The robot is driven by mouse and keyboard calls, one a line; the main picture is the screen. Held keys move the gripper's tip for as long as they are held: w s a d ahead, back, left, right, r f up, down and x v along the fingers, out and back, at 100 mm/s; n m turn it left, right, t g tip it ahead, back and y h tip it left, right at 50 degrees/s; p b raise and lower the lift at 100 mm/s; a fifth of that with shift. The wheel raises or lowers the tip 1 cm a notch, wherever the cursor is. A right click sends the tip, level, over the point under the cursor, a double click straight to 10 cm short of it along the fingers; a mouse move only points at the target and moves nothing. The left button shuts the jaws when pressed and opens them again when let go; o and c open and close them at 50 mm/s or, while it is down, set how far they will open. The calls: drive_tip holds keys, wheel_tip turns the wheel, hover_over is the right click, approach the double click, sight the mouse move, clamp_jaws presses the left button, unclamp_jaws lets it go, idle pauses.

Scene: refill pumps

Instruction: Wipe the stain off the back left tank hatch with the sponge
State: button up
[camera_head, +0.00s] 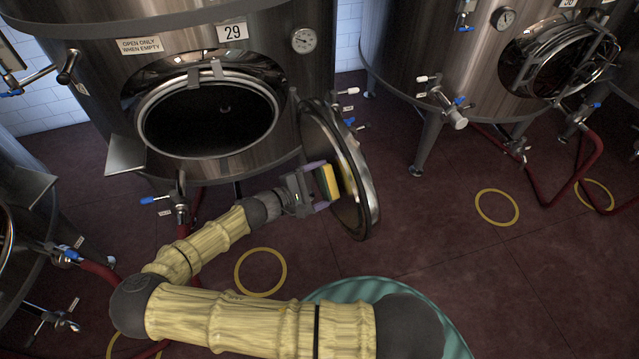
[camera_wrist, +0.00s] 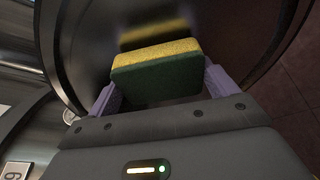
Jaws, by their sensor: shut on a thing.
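The tank marked 29 (camera_head: 110,90) has its round hatch opening uncovered. Its hatch door (camera_head: 368,205) hangs open to the right of the opening, its inner face turned left toward my gripper. My gripper (camera_head: 325,186) is shut on a yellow and green sponge (camera_head: 329,182), just in front of the door's inner face. In the wrist view the sponge (camera_wrist: 155,72) sits between the two purple fingers, and the shiny door (camera_wrist: 90,40) lies beyond it with a yellow reflection. I cannot tell whether the sponge touches the door. No stain is clearly visible.
A second tank (camera_head: 410,70) with its own hatch (camera_head: 560,60) stands at the back right. Red hoses (camera_head: 545,195) run over the dark red floor. Yellow rings (camera_head: 497,207) mark the floor. Valves with blue handles (camera_head: 160,199) stick out below the opening.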

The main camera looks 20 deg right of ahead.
sight(335, 192)
drive_tip(key=shift+d, duration=0.65)
drive_tip(key=shift+s+d+p, duration=0.15)
drive_tip(key=shift+s+p, duration=0.25)
drive_tip(key=shift+s, duration=0.6)
drive_tip(key=shift+s+d+p, duration=0.1)
drive_tip(key=shift+s+p, duration=0.3)
drive_tip(key=shift+s, duration=0.55)
drive_tip(key=shift+d, duration=0.1)
drive_tip(key=shift+w, duration=0.15)
drive_tip(key=shift+w+a, duration=0.2)
drive_tip(key=shift+w, duration=0.75)
drive_tip(key=shift+w+a, duration=0.15)
drive_tip(key=shift+w, duration=0.8)
